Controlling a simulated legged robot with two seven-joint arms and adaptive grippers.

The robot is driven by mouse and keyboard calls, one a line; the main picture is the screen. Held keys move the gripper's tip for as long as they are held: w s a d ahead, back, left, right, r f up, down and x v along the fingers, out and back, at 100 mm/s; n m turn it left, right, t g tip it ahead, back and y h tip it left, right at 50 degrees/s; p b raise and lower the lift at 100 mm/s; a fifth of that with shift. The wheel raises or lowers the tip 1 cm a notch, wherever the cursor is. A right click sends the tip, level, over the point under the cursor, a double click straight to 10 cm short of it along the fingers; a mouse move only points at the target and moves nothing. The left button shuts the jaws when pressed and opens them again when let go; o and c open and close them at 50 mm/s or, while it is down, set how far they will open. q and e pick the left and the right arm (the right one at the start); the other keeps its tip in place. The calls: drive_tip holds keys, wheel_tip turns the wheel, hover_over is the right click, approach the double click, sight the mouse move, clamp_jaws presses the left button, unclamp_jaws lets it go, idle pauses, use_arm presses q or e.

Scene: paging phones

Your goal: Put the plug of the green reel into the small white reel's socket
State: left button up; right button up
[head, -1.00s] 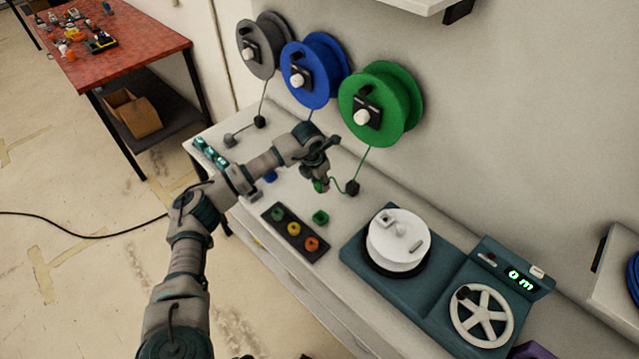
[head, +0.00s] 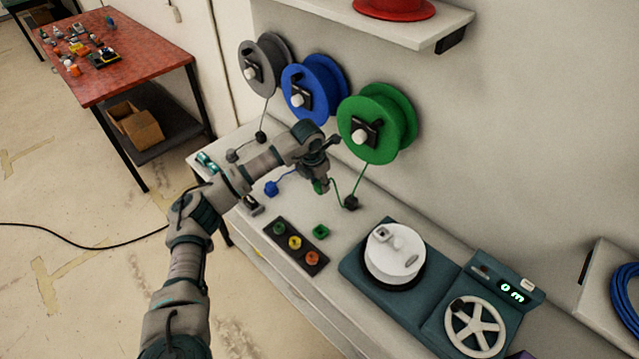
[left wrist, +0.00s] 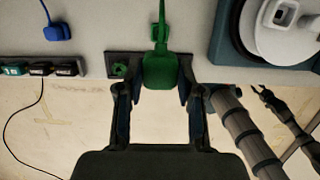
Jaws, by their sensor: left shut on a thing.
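The green reel (head: 376,122) hangs on the wall, and its green cord runs down past a dark block on the bench. My left gripper (head: 322,186) is shut on the green plug, above the bench. In the left wrist view the green plug (left wrist: 160,70) sits between the fingers of the left gripper (left wrist: 160,95), with its cord leading up. The small white reel (head: 394,252) lies on the teal winder at the right, with its square socket (head: 381,234) on top. The socket also shows in the left wrist view (left wrist: 284,13). My right gripper is not seen in the head view.
Blue (head: 309,92) and grey (head: 262,64) reels hang to the left. A blue plug (head: 271,188) lies on the bench. A dark button strip (head: 295,243) and a small green block (head: 320,231) lie between gripper and winder. A white hand wheel (head: 475,325) stands right of the reel.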

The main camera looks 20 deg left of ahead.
use_arm(q)
drive_tip(key=d, duration=2.2)
drive_tip(key=shift+s+d, duration=0.15)
drive_tip(key=shift+s, duration=0.25)
drive_tip(key=d+b, duration=0.1)
drive_tip(key=d, duration=0.5)
drive_tip(key=shift+s+d, duration=0.15)
drive_tip(key=shift+d, duration=0.15)
drive_tip(key=a+b, duration=0.1)
drive_tip(key=a, duration=0.6)
drive_tip(key=shift+a+f, duration=0.2)
drive_tip(key=shift+f, duration=0.15)
drive_tip(key=shift+f, duration=0.15)
